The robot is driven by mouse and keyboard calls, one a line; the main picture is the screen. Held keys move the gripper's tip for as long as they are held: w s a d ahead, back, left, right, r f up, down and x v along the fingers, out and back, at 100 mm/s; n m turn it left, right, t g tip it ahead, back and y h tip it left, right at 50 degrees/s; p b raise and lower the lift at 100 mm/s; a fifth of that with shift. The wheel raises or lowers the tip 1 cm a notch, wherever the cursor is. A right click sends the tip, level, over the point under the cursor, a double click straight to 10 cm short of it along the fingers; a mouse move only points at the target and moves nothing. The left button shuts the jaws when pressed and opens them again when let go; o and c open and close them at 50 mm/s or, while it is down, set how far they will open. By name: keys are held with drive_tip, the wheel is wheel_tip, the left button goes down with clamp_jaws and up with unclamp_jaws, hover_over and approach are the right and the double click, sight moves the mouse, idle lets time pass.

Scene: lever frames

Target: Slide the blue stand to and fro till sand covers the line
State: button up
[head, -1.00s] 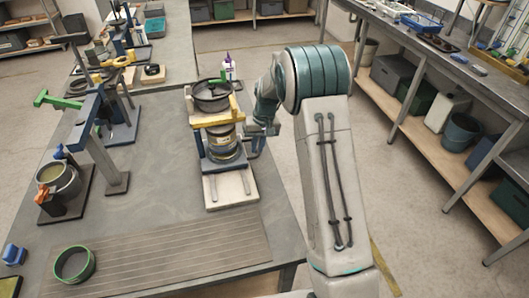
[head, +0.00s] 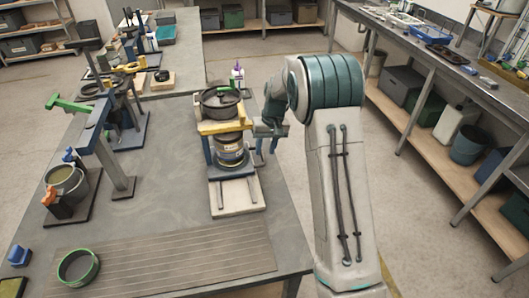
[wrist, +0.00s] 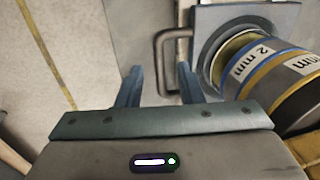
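The blue stand (head: 207,150) is on two rails over a pale base (head: 235,203). A stack of sieve rings (head: 231,150) stands on its blue plate, under a yellow crosspiece with a dark pan (head: 220,100) on top. In the wrist view the sieve stack (wrist: 270,65) bears a "2 mm" label, and a dark U-shaped handle (wrist: 160,62) sticks out beside the blue plate (wrist: 215,18). My gripper (head: 267,145) is at the stand's right side. In the wrist view my gripper (wrist: 158,75) is open, its fingers either side of the handle's bar. Sand and line are not discernible.
A ribbed mat (head: 165,262) and a green-rimmed ring (head: 78,267) lie at the table's front. A bucket (head: 67,183) and a clamp with a green handle (head: 68,103) stand to the left. A white-and-purple bottle (head: 238,75) is behind the stand.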

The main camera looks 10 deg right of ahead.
wheel_tip(320, 180, up, 11)
drive_tip(key=d+b, duration=0.1)
drive_tip(key=d, duration=0.1)
drive_tip(key=shift+r, duration=0.2)
drive_tip(key=shift+w, duration=0.1)
